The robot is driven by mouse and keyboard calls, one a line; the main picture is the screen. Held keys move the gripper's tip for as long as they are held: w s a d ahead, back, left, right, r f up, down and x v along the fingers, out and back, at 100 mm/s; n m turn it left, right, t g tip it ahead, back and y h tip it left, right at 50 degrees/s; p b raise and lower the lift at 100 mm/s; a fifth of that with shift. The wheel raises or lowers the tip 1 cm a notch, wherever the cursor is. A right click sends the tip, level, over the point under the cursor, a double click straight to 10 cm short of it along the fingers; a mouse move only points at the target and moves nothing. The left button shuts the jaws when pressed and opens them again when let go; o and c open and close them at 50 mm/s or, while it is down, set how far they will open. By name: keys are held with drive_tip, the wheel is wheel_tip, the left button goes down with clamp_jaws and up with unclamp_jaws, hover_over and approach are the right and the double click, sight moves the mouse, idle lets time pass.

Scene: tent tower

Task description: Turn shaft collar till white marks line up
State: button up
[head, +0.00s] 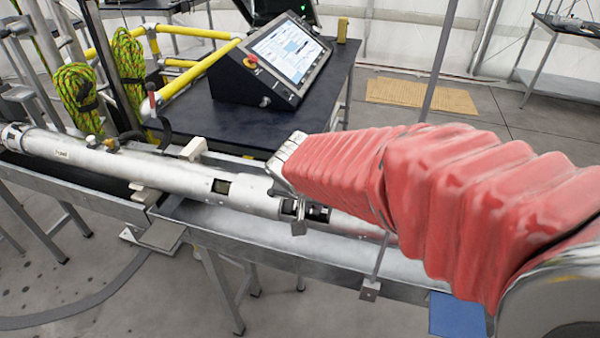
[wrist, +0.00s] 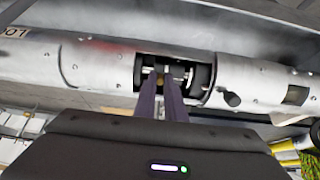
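A long silver tube (head: 110,160) lies along a metal trough. In the wrist view the tube (wrist: 100,68) has a cut-out window with a dark collar (wrist: 200,78) and bright metal parts inside. My gripper (wrist: 162,76) has its two dark, slim fingers reaching into this window, close together with a narrow gap between them. A small brass-coloured piece shows at the fingertips. I cannot tell whether the fingers press on the collar. Small pale marks show around the window, but they are too small to tell whether they line up. In the head view my red-sleeved arm hides most of the gripper.
A black console with a lit screen (head: 288,55) and a red button stands on a dark table (head: 225,116) behind the tube. Green rope coils (head: 76,97) and yellow rails (head: 195,77) are at the left. A thin upright rod (head: 381,258) stands close by my arm.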

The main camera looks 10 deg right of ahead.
drive_tip(key=o, duration=0.5)
drive_tip(key=shift+c, duration=0.2)
drive_tip(key=shift+r, duration=0.1)
drive_tip(key=v, duration=1.3)
drive_tip(key=shift+s+r, duration=0.2)
drive_tip(key=shift+a, duration=0.15)
drive_tip(key=s+d+f+n+y, duration=0.3)
drive_tip(key=s+n, duration=0.3)
drive_tip(key=s, duration=0.4)
drive_tip(key=shift+s+d+f, duration=0.3)
drive_tip(key=shift+s+f, duration=0.1)
drive_tip(key=shift+f, duration=0.2)
